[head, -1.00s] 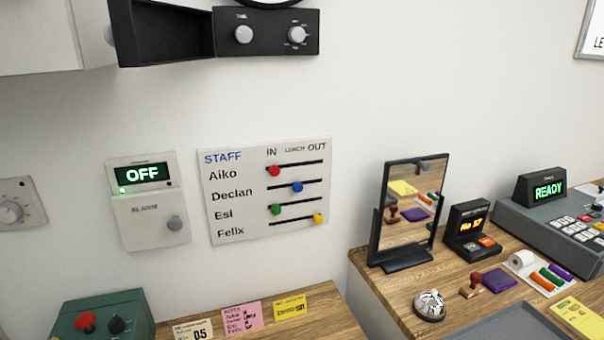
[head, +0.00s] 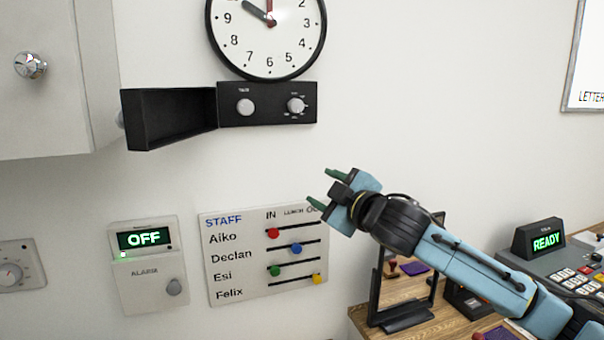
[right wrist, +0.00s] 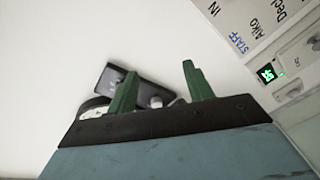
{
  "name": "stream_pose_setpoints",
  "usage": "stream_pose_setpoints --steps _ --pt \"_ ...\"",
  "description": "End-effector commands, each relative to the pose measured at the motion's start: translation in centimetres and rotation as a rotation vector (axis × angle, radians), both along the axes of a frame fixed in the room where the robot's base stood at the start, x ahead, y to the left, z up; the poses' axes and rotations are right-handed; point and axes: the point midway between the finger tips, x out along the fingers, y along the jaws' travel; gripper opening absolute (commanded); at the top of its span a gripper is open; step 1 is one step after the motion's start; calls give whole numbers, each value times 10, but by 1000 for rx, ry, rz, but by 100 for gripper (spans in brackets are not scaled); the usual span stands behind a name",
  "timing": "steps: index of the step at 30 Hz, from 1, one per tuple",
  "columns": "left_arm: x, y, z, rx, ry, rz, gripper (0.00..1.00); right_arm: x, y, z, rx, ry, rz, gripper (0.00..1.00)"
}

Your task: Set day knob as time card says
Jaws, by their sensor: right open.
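A black control box (head: 268,117) sits on the wall under the clock. It carries a plain pale knob (head: 245,107) on the left and a second knob (head: 296,105) with small marks around it on the right. The lettering is too small to read, so I cannot tell which is the day knob. My right gripper (head: 320,186) is open and empty, below and right of the box, apart from it. In the right wrist view the box (right wrist: 121,80) shows behind the open fingers. No time card is identifiable now. My left gripper is not in view.
A wall clock (head: 266,35) hangs above the box, and an open black tray (head: 170,117) adjoins it on the left. The staff board (head: 235,285) and alarm panel (head: 150,290) are below. A desk with mirror and register (head: 575,275) stands right.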

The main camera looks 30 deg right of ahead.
Motion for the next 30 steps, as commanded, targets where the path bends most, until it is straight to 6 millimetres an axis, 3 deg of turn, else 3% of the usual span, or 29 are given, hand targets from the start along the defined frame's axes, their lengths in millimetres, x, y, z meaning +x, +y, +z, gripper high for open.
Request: stream_pose_setpoints --steps 1,3,7,14,24,30 --pt "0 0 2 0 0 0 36 -3 -6 38 -46 -63 6 51" --pt "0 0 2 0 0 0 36 -8 -11 75 -89 -126 14 51" --pt "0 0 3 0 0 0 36 -17 -15 113 -132 -191 22 51" --pt "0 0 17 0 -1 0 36 -2 -16 129 -137 -209 25 51" --pt "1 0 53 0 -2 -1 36 64 -14 144 -139 -209 26 51" --pt "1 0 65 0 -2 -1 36 93 -14 149 -140 -208 25 51"
